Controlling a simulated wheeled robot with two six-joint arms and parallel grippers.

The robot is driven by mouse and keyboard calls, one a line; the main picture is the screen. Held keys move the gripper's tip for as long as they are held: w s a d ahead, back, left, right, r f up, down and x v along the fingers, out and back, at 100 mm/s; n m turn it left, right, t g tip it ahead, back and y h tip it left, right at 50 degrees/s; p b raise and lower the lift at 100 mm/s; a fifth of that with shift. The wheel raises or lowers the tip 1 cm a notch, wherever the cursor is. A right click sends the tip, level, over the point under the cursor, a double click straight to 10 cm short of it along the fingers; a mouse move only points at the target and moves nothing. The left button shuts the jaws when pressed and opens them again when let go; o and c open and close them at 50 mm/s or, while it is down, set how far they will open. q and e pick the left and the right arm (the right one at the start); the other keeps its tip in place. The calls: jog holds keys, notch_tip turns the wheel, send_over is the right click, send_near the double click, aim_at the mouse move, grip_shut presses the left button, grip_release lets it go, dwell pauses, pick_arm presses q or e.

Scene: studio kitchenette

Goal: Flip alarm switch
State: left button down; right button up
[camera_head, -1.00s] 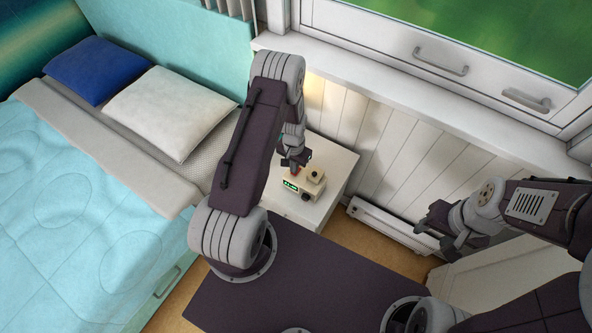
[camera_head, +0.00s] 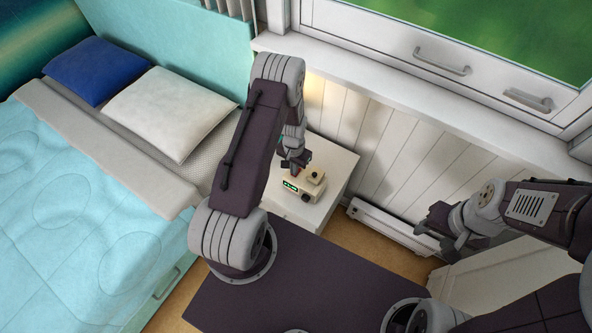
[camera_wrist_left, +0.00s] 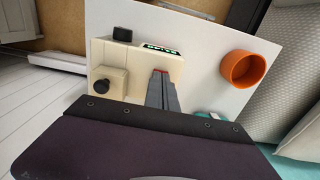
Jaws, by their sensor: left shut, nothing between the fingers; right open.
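A cream alarm clock (camera_head: 304,190) with a lit green display and dark knobs stands on the white nightstand (camera_head: 341,168). My left gripper (camera_head: 295,172) is shut and empty, pointing down at the clock's top. My right gripper (camera_head: 440,243) is open and empty, far off to the right.
An orange cup (camera_wrist_left: 243,69) stands on the nightstand near the clock. The bed (camera_head: 90,220) borders the nightstand on the left. A panelled wall (camera_head: 395,145) and a low heater (camera_head: 390,228) lie behind and to the right.

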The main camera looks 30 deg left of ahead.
pick_arm(q)
notch_tip(320, 180, up, 7)
jog(key=p, duration=0.5)
jog(key=shift+f, duration=0.2)
jog(key=w+d+r+t, duration=0.2)
jog(key=w+r, duration=0.4)
jog(key=r, duration=0.3)
jog(key=s+d+r+m+t, duration=0.1)
jog(key=s+d+r, duration=0.15)
jog(key=r, duration=0.75)
jog(key=s+d+r+n+g, duration=0.1)
jog(key=s, duration=0.7)
jog(key=s+d+r+n, duration=0.1)
jog(key=s+d+r, duration=0.1)
jog(key=s, duration=0.6)
jog(key=shift+g, duration=0.4)
jog(key=shift+s+r, duration=0.15)
jog(key=shift+s, duration=0.05)
